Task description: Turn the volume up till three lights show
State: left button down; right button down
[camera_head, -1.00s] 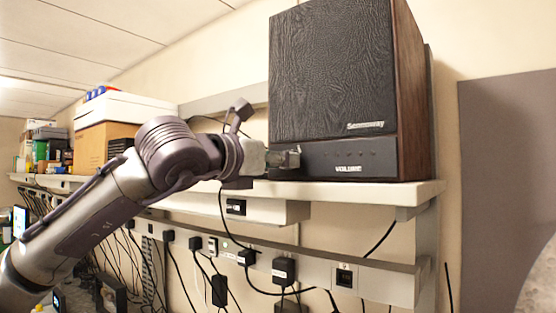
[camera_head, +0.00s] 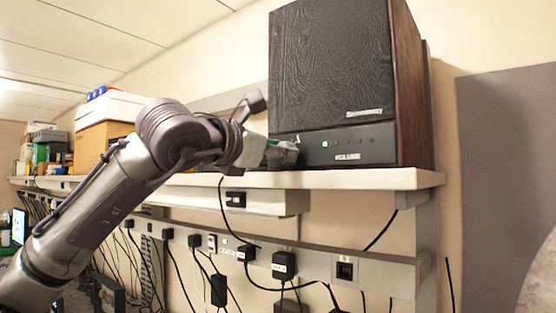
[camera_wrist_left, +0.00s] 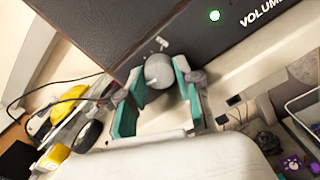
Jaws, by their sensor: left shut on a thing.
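The speaker (camera_head: 330,70) stands on the shelf, with a black front panel marked VOLUME. One green light (camera_head: 324,145) is lit at the left end of its row of lights; the others are dark. The lit light also shows in the left wrist view (camera_wrist_left: 215,15). My left gripper (camera_head: 285,152) is at the left part of the panel. In the left wrist view, its teal-padded fingers (camera_wrist_left: 158,90) are shut on the round grey volume knob (camera_wrist_left: 159,70), one on each side. My right gripper is not in view.
The white shelf (camera_head: 400,178) runs under the speaker. Black adapters (camera_head: 284,264) and hanging cables fill the rail below. Boxes (camera_head: 105,140) stand on the shelf at the left, behind my arm. The wall right of the speaker is bare apart from a grey panel (camera_head: 510,170).

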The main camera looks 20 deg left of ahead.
pick_arm(q)
jog(key=shift+m, duration=6.4)
jog(key=c, duration=0.8)
grip_release()
jog(key=shift+s, duration=0.15)
jog(key=shift+v, duration=3.9)
